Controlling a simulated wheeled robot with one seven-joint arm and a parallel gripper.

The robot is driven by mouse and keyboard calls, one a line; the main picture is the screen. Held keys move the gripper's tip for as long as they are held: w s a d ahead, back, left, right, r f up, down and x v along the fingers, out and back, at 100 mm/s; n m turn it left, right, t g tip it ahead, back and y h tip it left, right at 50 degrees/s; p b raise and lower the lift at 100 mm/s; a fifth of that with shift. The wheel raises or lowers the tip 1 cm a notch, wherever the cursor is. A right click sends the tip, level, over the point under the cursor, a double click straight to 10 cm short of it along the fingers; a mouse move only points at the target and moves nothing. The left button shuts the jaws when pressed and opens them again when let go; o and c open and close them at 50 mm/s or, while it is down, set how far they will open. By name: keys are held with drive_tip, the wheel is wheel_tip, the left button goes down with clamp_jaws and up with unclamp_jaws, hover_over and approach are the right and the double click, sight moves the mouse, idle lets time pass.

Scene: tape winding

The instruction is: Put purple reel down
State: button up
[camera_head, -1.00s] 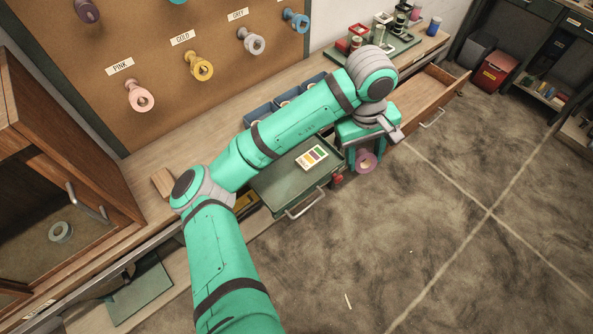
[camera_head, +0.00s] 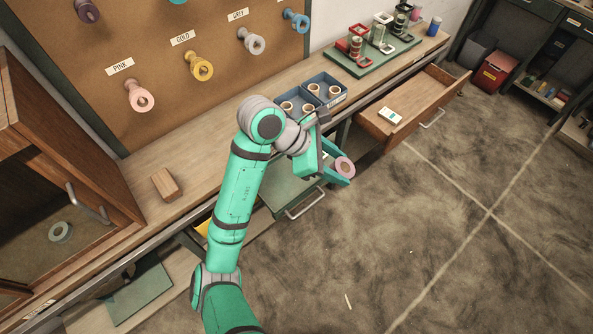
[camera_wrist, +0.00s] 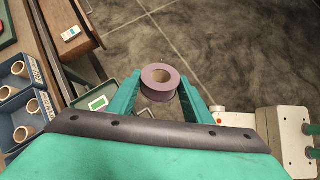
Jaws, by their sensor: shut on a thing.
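The purple reel (camera_head: 344,167) is held between the teal fingers of my gripper (camera_head: 338,172), to the right of the green pull-out tray (camera_head: 282,190). In the wrist view the purple reel (camera_wrist: 160,92) sits between the two fingertips of my gripper (camera_wrist: 160,84), with its hole facing the camera. The gripper is shut on it, and it is in the air over the tray's right edge and floor. A purple peg (camera_head: 87,11) is on the corkboard at the top left.
Blue bins (camera_head: 313,92) with tan rolls stand on the bench (camera_head: 222,130). A wooden block (camera_head: 164,184) lies left. Pink, gold and grey pegs line the corkboard (camera_head: 170,45).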

drive_tip(key=shift+s+a+f+n+t+h, duration=0.15)
drive_tip(key=shift+s+a+n+t+h, duration=0.15)
drive_tip(key=shift+n, duration=0.2)
drive_tip(key=shift+s+a+f+n+t+h, duration=0.1)
drive_tip(key=shift+a+n+t+h, duration=0.15)
drive_tip(key=shift+n+t, duration=0.2)
drive_tip(key=shift+s+a+f+n+t, duration=2.05)
drive_tip(key=shift+a+n+t, duration=1.65)
drive_tip(key=shift+a, duration=0.35)
hover_over(285, 180)
drive_tip(key=s, duration=0.1)
drive_tip(key=shift+h, duration=0.35)
drive_tip(key=f, duration=0.9)
drive_tip(key=shift+d, duration=0.2)
drive_tip(key=shift+w+a+f, duration=0.15)
drive_tip(key=shift+w+f, duration=0.35)
drive_tip(key=shift+f, duration=1.6)
